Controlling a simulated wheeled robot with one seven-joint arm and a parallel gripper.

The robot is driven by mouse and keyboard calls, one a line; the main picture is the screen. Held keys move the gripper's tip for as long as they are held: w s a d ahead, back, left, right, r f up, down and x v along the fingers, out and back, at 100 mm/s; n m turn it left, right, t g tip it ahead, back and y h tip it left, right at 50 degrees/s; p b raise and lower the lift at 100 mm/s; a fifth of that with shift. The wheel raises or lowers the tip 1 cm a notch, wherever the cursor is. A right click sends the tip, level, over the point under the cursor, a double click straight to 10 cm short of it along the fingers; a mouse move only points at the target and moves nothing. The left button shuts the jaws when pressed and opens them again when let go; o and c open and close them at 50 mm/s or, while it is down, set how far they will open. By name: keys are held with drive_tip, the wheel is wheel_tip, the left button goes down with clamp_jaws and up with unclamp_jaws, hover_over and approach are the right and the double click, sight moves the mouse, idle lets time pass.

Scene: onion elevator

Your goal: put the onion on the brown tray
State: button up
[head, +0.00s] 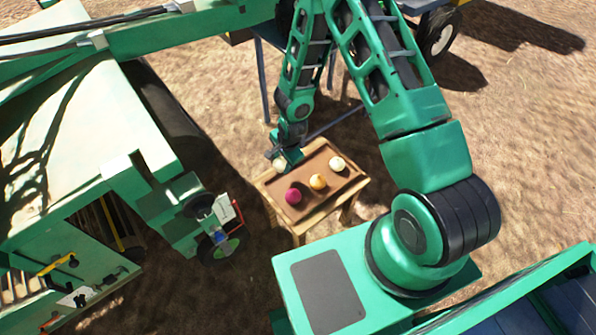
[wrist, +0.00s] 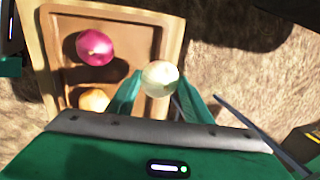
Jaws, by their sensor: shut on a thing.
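The brown tray (head: 311,164) lies on a small wooden table. In the wrist view the tray (wrist: 128,62) fills the upper left. My gripper (head: 284,161) is at the tray's far left corner, pointing down. It is shut on a pale, whitish onion (wrist: 160,80), which shows between the two green fingers in the wrist view and is partly hidden by the gripper in the head view (head: 279,166). The held onion overlaps the tray's rim in the wrist view. I cannot tell whether it touches the tray.
A red onion (head: 293,195), a yellow onion (head: 318,181) and another pale onion (head: 337,163) sit on the tray. A green machine (head: 150,195) stands to the left. Dark metal legs (head: 262,80) stand behind the table. Bare tray shows between the onions and the held one.

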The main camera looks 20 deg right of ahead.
drive_tip(key=d, duration=0.1)
drive_tip(key=s+d+f, duration=0.1)
drive_tip(key=d+f, duration=0.1)
drive_tip(key=shift+s+d+f, duration=0.2)
drive_tip(key=shift+d+f, duration=0.05)
drive_tip(key=shift+d, duration=0.15)
drive_tip(key=shift+f, duration=2)
drive_tip(key=o, duration=1.1)
